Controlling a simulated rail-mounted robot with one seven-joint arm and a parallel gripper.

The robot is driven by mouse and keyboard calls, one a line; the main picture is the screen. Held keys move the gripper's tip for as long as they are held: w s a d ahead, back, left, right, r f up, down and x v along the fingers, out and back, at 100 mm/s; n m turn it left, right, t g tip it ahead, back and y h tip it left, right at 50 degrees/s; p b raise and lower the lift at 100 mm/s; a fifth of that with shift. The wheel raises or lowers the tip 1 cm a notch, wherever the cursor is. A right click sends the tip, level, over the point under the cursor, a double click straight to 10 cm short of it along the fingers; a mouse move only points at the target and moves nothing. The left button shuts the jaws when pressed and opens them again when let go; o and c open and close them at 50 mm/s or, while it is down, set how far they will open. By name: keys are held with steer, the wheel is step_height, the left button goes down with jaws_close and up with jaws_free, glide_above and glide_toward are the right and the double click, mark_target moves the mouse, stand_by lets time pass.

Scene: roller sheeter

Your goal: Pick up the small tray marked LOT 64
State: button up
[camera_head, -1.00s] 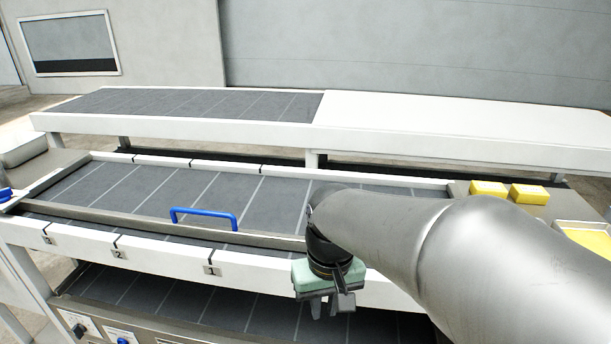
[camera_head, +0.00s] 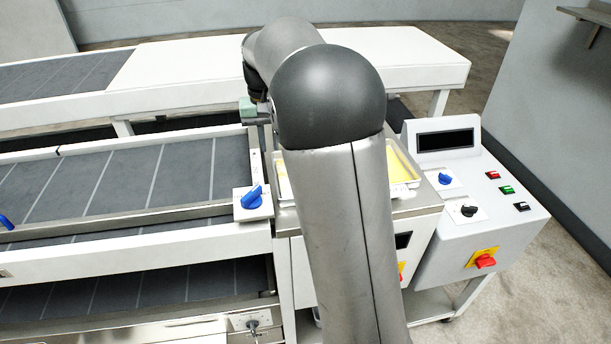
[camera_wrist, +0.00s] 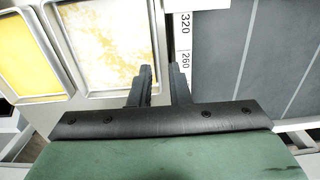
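Two shallow metal-rimmed trays show in the wrist view. One holds a plain yellow layer (camera_wrist: 26,72). The other, nearer my gripper, has a pale, patchy yellow-white surface (camera_wrist: 110,48). In the head view, the yellow tray (camera_head: 402,170) shows right of my arm, and a sliver of the other tray (camera_head: 283,182) shows left of it. No LOT 64 marking is readable on either. My gripper (camera_wrist: 162,78) has a gap between its two fingers and nothing between them. It is over the strip between the patchy tray and the belt, not touching a tray as far as I can see.
A scale strip (camera_wrist: 184,45) runs along the dark belt (camera_wrist: 262,60). In the head view, a blue knob (camera_head: 252,197) stands at the belt's corner. A control box (camera_head: 475,215) with buttons and a red switch is at right. My arm hides much of the tray surface.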

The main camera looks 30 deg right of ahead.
glide_above(275, 175)
steer(key=f, duration=0.4)
steer(key=shift+a+f, duration=0.25)
steer(key=f, duration=0.1)
steer(key=f+p, duration=0.1)
steer(key=f, duration=0.2)
steer(key=shift+d+p, duration=0.25)
steer(key=shift+p, duration=0.15)
steer(key=shift+f, duration=0.65)
steer(key=shift+f, duration=0.25)
jaws_close()
